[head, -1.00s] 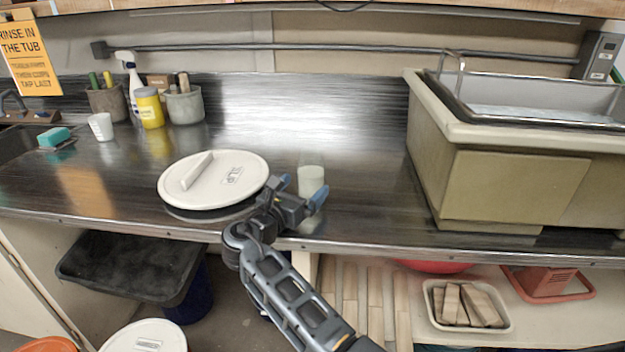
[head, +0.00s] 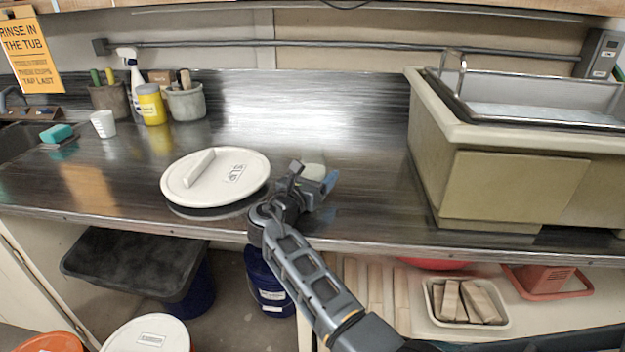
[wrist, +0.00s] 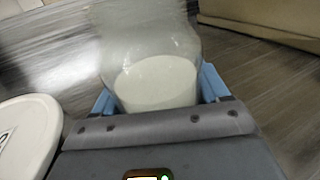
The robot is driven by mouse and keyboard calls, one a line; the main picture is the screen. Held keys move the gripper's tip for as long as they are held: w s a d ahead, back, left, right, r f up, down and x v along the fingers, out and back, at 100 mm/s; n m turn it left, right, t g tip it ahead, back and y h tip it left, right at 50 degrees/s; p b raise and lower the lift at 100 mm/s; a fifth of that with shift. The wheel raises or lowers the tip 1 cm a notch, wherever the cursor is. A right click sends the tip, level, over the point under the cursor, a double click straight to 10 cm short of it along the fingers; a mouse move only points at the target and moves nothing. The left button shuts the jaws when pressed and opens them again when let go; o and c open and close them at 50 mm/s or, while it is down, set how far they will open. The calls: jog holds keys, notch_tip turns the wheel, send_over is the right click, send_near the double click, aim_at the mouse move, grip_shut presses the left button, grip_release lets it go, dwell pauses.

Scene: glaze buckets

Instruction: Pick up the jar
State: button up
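The jar (head: 313,171) is a small pale, whitish vessel standing on the metal counter near its front edge, right of the large round lid. My gripper (head: 314,178) is at the jar and hides its lower part in the head view. In the wrist view the jar (wrist: 155,84) shows a white part and a clear part, and lies between the blue fingers of my gripper (wrist: 158,92), one on each side. The fingers look spread; contact with the jar's sides is not clear.
A white bucket lid (head: 215,178) is close on the left of my gripper. A large beige tub (head: 520,185) stands to the right. A yellow container (head: 151,105), pots and a white cup (head: 103,124) stand at the back left. The counter behind the jar is clear.

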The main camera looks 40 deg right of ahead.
aim_at(317, 159)
jog(key=c, duration=0.9)
jog(key=shift+r, duration=0.15)
jog(key=shift+r, duration=1.25)
jog(key=shift+s+r, duration=0.15)
jog(key=shift+r, duration=0.65)
jog(key=s+a+r, duration=0.4)
jog(key=s+r, duration=0.2)
jog(key=s, duration=0.4)
jog(key=shift+s+r, duration=0.25)
jog(key=shift+r, duration=0.05)
